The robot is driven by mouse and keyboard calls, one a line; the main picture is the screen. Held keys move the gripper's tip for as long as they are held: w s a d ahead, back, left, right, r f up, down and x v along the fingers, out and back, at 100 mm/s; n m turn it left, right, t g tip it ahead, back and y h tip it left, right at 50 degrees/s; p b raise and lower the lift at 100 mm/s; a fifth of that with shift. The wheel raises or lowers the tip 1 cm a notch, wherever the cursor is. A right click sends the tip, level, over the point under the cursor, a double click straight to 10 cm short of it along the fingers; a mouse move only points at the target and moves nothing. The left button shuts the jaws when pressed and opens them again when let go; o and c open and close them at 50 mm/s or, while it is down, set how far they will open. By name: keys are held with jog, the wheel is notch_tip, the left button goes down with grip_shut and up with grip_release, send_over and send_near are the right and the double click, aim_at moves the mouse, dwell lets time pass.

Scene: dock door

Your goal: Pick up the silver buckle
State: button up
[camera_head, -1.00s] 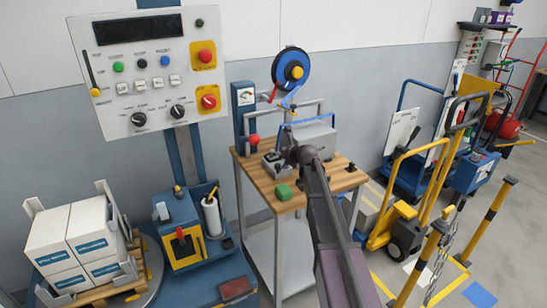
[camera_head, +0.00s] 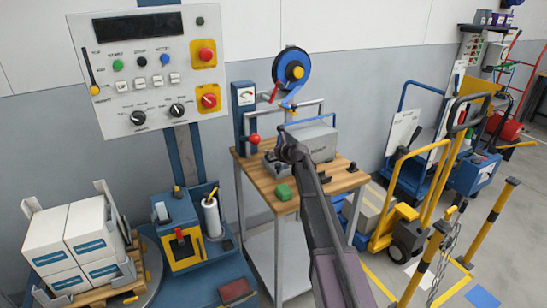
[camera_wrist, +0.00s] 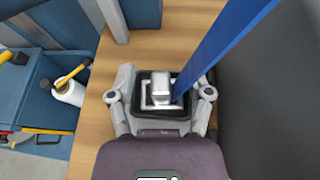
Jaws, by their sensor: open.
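The silver buckle (camera_wrist: 161,86) is a small square metal frame with a raised tongue. It rests on a dark pad in a grey holder on the wooden bench. The blue strap (camera_wrist: 222,50) runs from beside it toward the upper right. My gripper (camera_wrist: 160,93) is open above the holder, one finger on each side of the buckle, with nothing held. I cannot tell how far the fingertips are above the pad. In the head view my gripper (camera_head: 286,152) is over the bench's back left part and hides the buckle.
The grey strapped box (camera_head: 318,147) stands close to the right of my gripper. A strap reel (camera_head: 290,67) is above the bench (camera_head: 318,188).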

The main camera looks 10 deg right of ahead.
jog(key=shift+d, duration=0.1)
jog(key=shift+c, duration=0.2)
grip_shut()
jog(key=shift+r, duration=0.2)
notch_tip(320, 180, up, 3)
jog(key=p, duration=0.3)
jog(key=shift+f, duration=0.1)
jog(key=s+d+r+p, duration=0.1)
jog(key=s+d, duration=0.1)
jog(key=s, duration=0.5)
jog(key=s+d+r+p, duration=0.1)
jog(key=s+d, duration=0.2)
jog(key=s, duration=0.5)
jog(key=shift+d, duration=0.2)
